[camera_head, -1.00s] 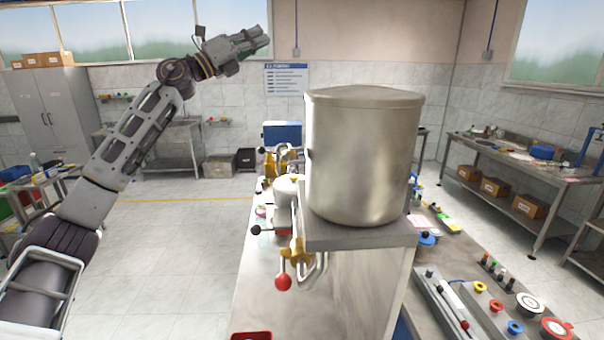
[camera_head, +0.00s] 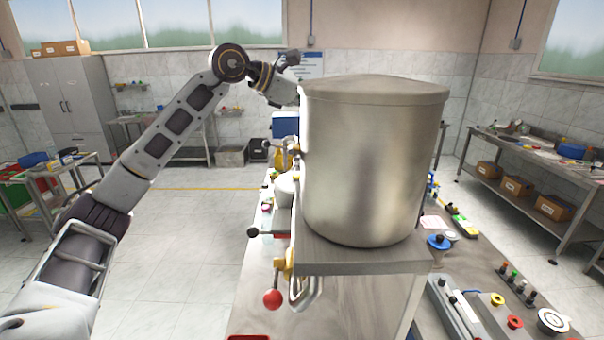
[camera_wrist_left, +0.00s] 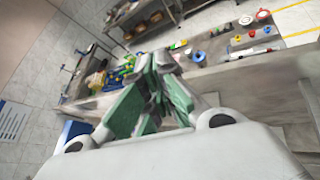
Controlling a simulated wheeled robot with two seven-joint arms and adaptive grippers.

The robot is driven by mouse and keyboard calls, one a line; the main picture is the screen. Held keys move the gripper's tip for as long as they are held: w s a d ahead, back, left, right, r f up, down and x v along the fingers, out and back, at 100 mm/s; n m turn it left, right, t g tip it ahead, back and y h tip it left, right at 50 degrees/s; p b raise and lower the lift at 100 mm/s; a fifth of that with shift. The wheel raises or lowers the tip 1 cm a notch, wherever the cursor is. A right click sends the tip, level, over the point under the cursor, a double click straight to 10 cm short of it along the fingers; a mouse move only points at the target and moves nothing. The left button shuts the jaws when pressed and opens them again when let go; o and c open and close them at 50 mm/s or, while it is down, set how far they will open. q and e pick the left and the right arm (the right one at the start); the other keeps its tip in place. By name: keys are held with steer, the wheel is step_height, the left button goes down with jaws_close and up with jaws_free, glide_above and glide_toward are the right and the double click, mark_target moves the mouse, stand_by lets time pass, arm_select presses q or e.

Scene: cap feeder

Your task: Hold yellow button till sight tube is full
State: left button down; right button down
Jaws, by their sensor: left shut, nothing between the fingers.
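A yellow button (camera_head: 497,299) sits on the grey control panel at the lower right of the head view, beside a red button (camera_head: 515,322). A yellow button (camera_wrist_left: 246,19) also shows at the top of the wrist view. I cannot make out a sight tube for certain. My left gripper (camera_wrist_left: 157,62) is shut and empty, its green-padded fingers together in the wrist view. In the head view its fingers are hidden behind the big steel tank (camera_head: 370,160). It is well away from the yellow button. My right gripper is not in view.
The tank stands on a raised steel shelf (camera_head: 350,262), between my left arm and the panel. A red-knobbed lever (camera_head: 272,299) hangs below the shelf's left side. A side bench (camera_head: 545,165) stands at the right.

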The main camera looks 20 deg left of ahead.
arm_select(q)
steer(key=s+a+f+m+g+y, duration=0.1)
steer(key=a+f+m+g+y, duration=0.1)
steer(key=a+f+y, duration=0.2)
step_height(320, 180, down, 3)
steer(key=shift+s+a+r, duration=0.1)
steer(key=shift+s+a, duration=0.15)
steer(key=shift+a, duration=0.25)
steer(key=shift+s, duration=0.1)
steer(key=b, duration=0.4)
glide_above(299, 175)
steer(key=shift+s+f, duration=0.15)
steer(key=shift+f, duration=3)
steer(key=shift+f+b, duration=0.75)
steer(key=shift+f, duration=0.55)
steer(key=shift+f, duration=0.15)
